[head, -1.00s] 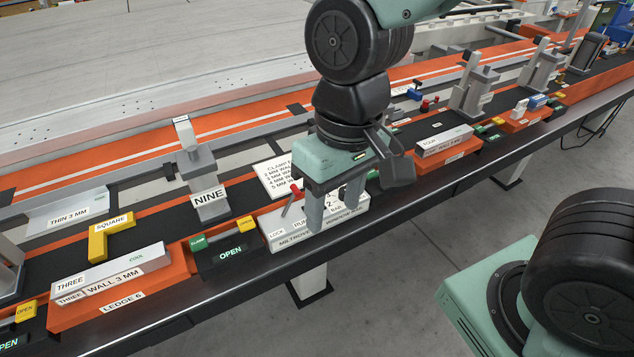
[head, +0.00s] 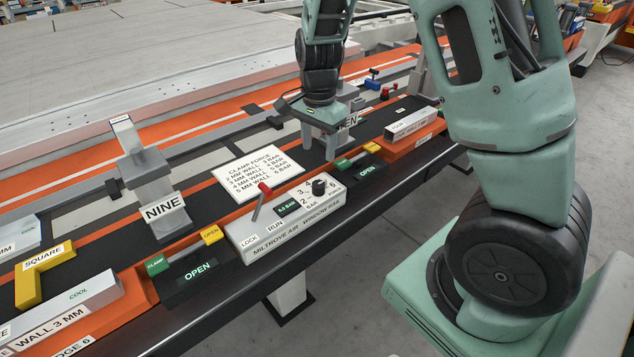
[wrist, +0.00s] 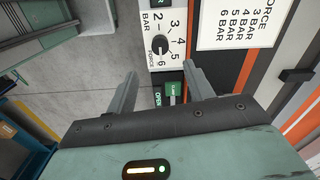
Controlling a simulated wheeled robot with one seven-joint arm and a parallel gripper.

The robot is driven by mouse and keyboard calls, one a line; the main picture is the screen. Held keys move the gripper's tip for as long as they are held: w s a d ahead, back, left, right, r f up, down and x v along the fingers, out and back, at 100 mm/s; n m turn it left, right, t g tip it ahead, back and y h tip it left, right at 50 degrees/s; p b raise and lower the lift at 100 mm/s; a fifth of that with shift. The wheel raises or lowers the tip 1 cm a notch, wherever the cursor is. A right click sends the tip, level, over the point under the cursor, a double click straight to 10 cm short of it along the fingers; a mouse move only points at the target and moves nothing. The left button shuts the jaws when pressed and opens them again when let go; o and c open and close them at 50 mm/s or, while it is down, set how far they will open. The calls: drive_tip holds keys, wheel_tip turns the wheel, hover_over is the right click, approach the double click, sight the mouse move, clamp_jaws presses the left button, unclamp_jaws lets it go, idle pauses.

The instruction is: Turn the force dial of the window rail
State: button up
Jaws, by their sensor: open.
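The window rail unit is a pale box (head: 272,236) marked MILTROVE AIR WINDOW RAIL. Its force dial is a black knob (head: 319,187) ringed by numbers 2 to 6; its exact setting is hard to read. The dial also shows in the wrist view (wrist: 160,44), just beyond the fingertips. A small dark display (head: 287,208) reads about 5.0 BAR, too small to be sure. A red-tipped lever (head: 262,198) stands between LOCK and RUN. My gripper (head: 319,147) is open and empty, beyond the dial and apart from it. Its fingers (wrist: 160,73) are spread in the wrist view.
A CLAMP FORCE card (head: 257,174) lists wall thicknesses and bars behind the unit. A post marked NINE (head: 163,209) stands left; another, partly hidden, stands behind my gripper. Green and yellow clamp buttons with OPEN displays (head: 197,268) flank the unit.

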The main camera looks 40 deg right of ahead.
sight(318, 184)
wheel_tip(318, 184, down, 11)
drive_tip(key=shift+b, duration=0.45)
drive_tip(key=c, duration=1)
